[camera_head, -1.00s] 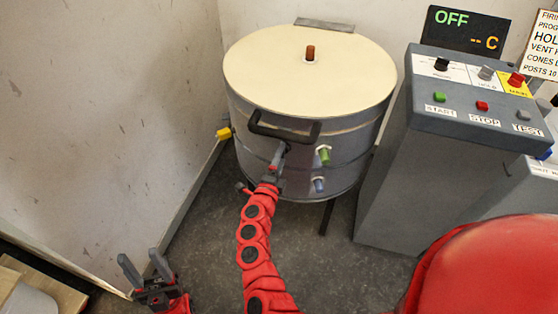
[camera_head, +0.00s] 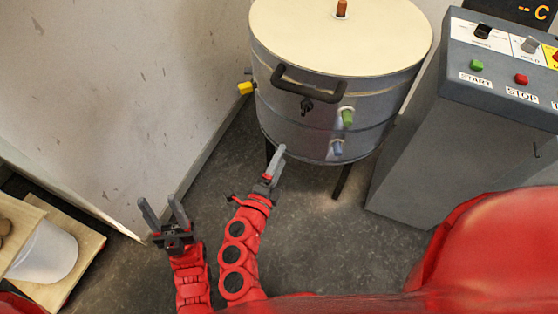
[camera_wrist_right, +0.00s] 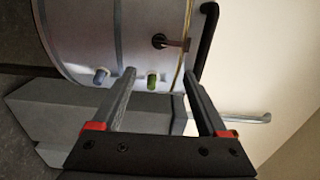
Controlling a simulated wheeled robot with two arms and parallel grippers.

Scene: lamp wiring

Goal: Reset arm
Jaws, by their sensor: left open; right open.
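My right gripper (camera_head: 277,160) is open and empty, low in front of the kiln (camera_head: 290,112) and below its black handle (camera_head: 310,90). In the right wrist view its two fingers (camera_wrist_right: 160,78) stand apart with nothing held between them. The kiln wall (camera_wrist_right: 120,40) and a green plug (camera_wrist_right: 152,80) show beyond them. In the head view the right fingers overlap edge-on. My left gripper (camera_head: 160,208) is open and empty, fingers pointing up, near the wall's foot at lower left. The two forearms are close side by side.
The kiln has a cream lid (camera_head: 335,35), a yellow piece (camera_head: 245,88), a green plug (camera_head: 346,117) and a blue plug (camera_head: 337,147). A grey control cabinet (camera_head: 440,150) stands right. A white bucket (camera_head: 45,252) sits on a wooden board (camera_head: 85,250) at lower left.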

